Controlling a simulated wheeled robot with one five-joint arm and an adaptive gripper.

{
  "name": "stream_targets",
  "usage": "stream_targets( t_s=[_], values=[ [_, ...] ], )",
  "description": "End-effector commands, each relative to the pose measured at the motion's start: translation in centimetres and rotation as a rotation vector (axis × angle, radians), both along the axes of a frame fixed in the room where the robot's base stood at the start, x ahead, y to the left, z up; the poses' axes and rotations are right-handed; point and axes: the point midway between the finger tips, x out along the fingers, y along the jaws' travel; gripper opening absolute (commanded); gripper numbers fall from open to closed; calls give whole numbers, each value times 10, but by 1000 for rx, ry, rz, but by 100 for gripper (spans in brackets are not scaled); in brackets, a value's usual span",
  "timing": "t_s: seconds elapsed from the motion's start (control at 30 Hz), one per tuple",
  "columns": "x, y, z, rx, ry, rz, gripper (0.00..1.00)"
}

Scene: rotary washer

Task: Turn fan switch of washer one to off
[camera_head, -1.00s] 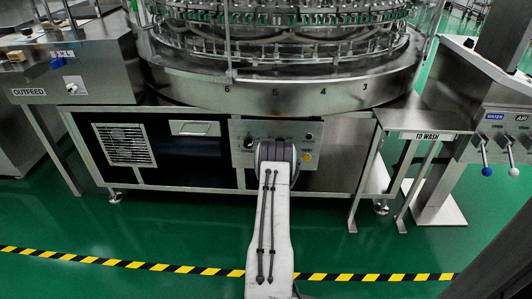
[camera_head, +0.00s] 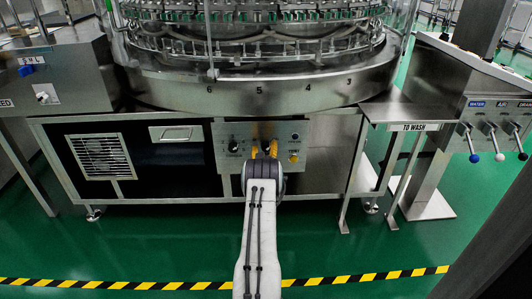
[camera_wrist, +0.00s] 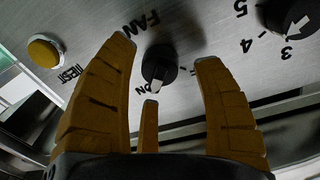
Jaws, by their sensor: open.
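The fan switch (camera_wrist: 158,68) is a black round knob with a white pointer, on a metal control panel (camera_head: 222,160). In the wrist view its label FAN (camera_wrist: 140,24) and the word ON show beside it, and the pointer faces the ON side. My gripper (camera_wrist: 165,52) is open, with orange fingers to the left and right of the knob and a shorter third finger below it. No contact with the knob shows. In the head view the gripper (camera_head: 264,149) is in front of the panel and hides most of the switch.
A numbered black dial (camera_wrist: 289,15) lies right of the fan switch in the wrist view, and a yellow button (camera_wrist: 45,51) lies left. The rotary washer (camera_head: 255,85) overhangs the panel. Lever valves (camera_head: 493,140) are at the right. The green floor is open in front.

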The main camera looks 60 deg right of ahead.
Motion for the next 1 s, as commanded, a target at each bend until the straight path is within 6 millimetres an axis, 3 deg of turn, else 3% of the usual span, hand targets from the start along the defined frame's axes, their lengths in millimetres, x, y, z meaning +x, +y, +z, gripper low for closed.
stream_targets(
  t_s=[0.67,1.0],
  values=[
    [7,-12,0,0,0,0,63],
    [7,-12,0,0,0,0,33]
  ],
)
